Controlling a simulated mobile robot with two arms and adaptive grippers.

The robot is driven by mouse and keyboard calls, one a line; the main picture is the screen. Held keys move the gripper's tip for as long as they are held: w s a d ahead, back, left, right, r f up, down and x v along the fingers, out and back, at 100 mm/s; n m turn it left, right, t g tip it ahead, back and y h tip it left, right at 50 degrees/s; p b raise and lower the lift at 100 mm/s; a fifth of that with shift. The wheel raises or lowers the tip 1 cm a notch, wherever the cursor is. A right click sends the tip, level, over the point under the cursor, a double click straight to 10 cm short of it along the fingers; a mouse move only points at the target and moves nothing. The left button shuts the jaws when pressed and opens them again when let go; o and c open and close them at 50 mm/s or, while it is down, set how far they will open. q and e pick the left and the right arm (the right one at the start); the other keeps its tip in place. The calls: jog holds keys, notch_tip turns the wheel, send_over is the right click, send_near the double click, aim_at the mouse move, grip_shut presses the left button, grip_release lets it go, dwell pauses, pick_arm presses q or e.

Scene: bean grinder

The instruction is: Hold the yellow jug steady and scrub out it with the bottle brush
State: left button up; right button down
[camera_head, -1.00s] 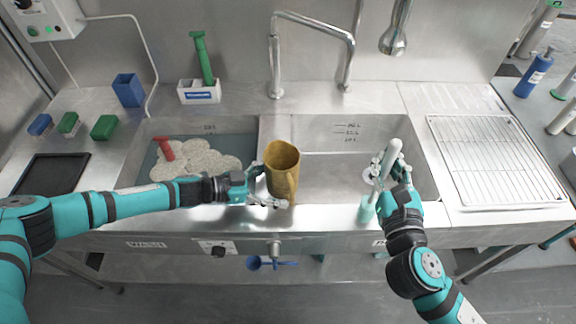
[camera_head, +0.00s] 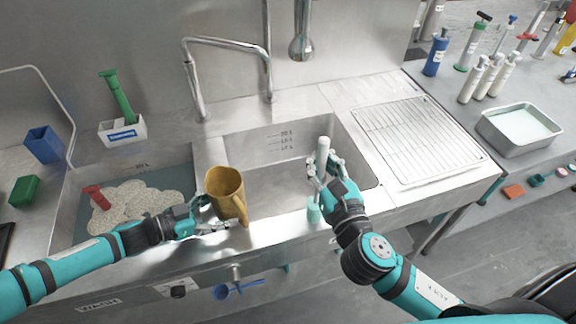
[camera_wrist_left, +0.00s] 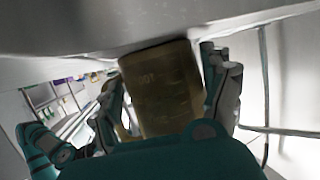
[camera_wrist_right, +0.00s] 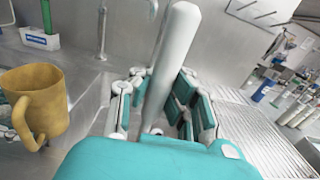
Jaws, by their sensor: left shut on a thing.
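The yellow jug (camera_head: 225,190) is at the front rim of the sink, mouth up and slightly tilted. My left gripper (camera_head: 212,214) is shut on it; the left wrist view shows the jug (camera_wrist_left: 160,90) between the fingers. The right wrist view shows the cylinder (camera_wrist_right: 173,55) between fingers; contact is unclear. No bristles are clearly visible.
A tall tap (camera_head: 200,85) arches behind the sink. A wire rack (camera_head: 410,135) lies right of the sink. In the left basin are a pale pebbly mass (camera_head: 140,205) and a red tool (camera_head: 97,196). A green-handled tool (camera_head: 118,100) stands in a white holder (camera_head: 122,132) behind.

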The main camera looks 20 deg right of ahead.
jog(key=w+a+r+m+h, duration=0.2)
jog(key=w+a+r, duration=0.2)
jog(key=w+r, duration=0.45)
jog(key=a+r+y, duration=0.2)
jog(key=a+r, duration=0.6)
jog(key=a, duration=0.6)
notch_tip(320, 180, down, 16)
jog(key=shift+s+d+n, duration=0.15)
jog(key=shift+n, duration=0.15)
jog(key=shift+f, duration=0.6)
dwell(1.0)
